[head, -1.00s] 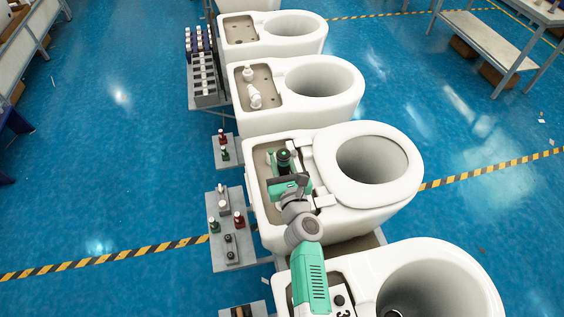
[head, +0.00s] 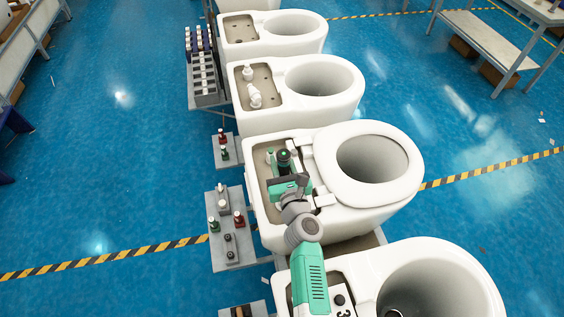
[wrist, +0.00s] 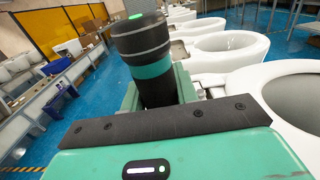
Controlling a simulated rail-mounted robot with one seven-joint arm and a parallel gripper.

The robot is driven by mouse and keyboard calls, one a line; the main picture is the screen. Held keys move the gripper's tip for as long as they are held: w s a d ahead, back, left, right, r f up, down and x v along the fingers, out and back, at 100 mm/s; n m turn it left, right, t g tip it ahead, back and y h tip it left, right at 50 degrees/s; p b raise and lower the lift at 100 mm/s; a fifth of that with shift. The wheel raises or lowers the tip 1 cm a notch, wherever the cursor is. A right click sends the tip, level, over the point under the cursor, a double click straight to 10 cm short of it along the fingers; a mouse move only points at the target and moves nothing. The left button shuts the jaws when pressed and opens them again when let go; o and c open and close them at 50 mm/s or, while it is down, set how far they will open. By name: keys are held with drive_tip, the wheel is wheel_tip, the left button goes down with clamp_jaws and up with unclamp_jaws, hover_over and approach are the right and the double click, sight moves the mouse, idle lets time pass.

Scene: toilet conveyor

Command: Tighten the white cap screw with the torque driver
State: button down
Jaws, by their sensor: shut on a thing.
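My gripper (head: 284,174) is over the tank recess of the toilet with the seat, in the middle of the head view. It is shut on the torque driver (head: 283,158), a black cylinder with a teal band and a lit green top. The driver stands roughly upright in the jaws, beside the seat's hinge side. In the wrist view the driver (wrist: 145,60) rises beyond my green gripper body, tilted slightly in the picture. Its lower end is hidden. I cannot make out the white cap screw; the driver and my gripper may cover it.
The toilet seat (head: 350,190) lies just right of my gripper. A grey side stand (head: 222,258) holds several small coloured tools; a smaller stand (head: 219,160) is behind it. Another toilet (head: 300,115) stands beyond, with white fittings (head: 254,96) in its recess. Blue floor is open on both sides.

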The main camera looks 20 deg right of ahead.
drive_tip(key=shift+f+b, duration=1.1)
drive_tip(key=shift+b, duration=0.05)
idle(2.7)
